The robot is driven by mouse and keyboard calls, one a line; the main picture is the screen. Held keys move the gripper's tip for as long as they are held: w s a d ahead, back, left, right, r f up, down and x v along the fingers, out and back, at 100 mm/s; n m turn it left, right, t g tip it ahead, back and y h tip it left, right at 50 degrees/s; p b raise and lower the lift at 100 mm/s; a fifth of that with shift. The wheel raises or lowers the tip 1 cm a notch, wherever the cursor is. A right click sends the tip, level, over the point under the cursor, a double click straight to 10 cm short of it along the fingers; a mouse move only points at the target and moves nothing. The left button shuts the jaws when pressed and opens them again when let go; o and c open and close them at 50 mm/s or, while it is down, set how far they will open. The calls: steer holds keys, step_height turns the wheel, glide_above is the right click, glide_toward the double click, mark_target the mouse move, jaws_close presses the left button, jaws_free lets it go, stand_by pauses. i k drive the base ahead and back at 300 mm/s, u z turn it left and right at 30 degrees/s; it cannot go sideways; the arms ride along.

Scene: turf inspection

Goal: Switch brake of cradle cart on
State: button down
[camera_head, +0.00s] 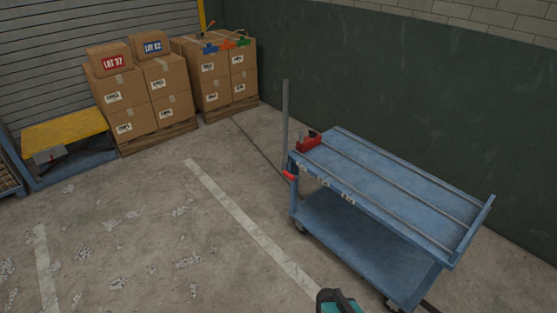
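A blue two-deck cart (385,189) with raised rails along its top stands at the right; I take it as the cradle cart. A grey upright post (285,125) rises at its left end. A small red lever or grip (290,176) sticks out at the left end, below the top deck. A red block-like fitting (309,141) sits on the top deck's left corner. I cannot tell for sure which red part is the brake, or its setting. A teal and dark part at the bottom edge looks like my arm. No gripper fingers can be made out.
Stacked cartons (150,90) and more cartons (222,75) stand on pallets at the back left. A blue stand with a yellow top (65,130) is at the left. A dark green wall (400,90) runs behind the cart. The floor left of the cart is open.

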mark_target(291, 178)
steer(key=u, duration=0.2)
steer(key=i, duration=1.15)
steer(key=z, duration=0.1)
